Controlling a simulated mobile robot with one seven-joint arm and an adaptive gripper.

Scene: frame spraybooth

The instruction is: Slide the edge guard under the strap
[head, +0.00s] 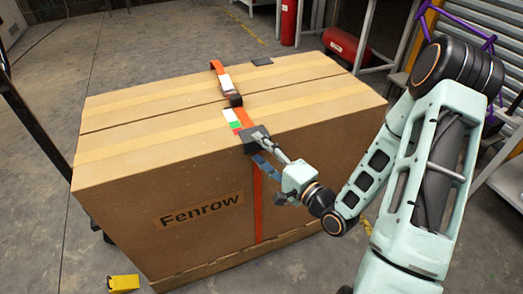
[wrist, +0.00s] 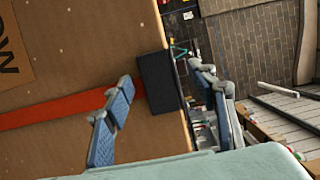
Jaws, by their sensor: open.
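A large cardboard box (head: 150,185) marked "Fenrow" carries an orange strap (head: 257,205) over its top and down its front. A dark edge guard (head: 262,146) sits at the near top edge on the strap's line; it also shows in the wrist view (wrist: 158,82). There the strap (wrist: 45,111) runs up to the guard, and no orange shows across its visible face. My gripper (wrist: 160,76) is open, one finger on each side of the guard; contact is unclear. In the head view my gripper (head: 268,152) is at that edge, partly hiding the guard.
A dark buckle (head: 232,99) sits on the strap on the box top. A yellow block (head: 123,283) is on the floor at front left.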

